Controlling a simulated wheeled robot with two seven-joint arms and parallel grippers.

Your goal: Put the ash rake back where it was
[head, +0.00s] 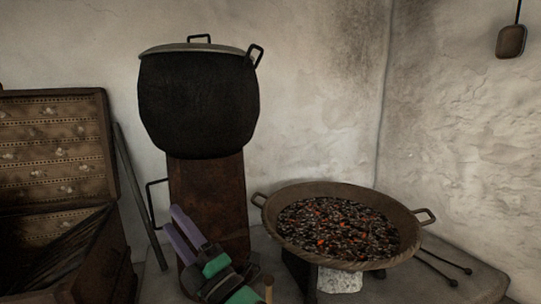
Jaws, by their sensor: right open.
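My right gripper (175,220), with purple fingers and green parts, is open in front of the rusty brown stand under the black pot. Nothing shows between its fingers. A long dark rod (141,195) leans against the wall left of the stand, apart from the gripper; I cannot tell if it is the ash rake. A short piece of light wooden handle (268,288) shows at the bottom edge beside my right gripper; what it belongs to is out of view. My left gripper is not in view.
A lidded black pot (198,105) sits on the rusty stand (210,195). Right of it is a wide pan of glowing coals (340,228), with dark thin tools (443,264) beside it. An open chest (55,150) is at left. A utensil (511,41) hangs at upper right.

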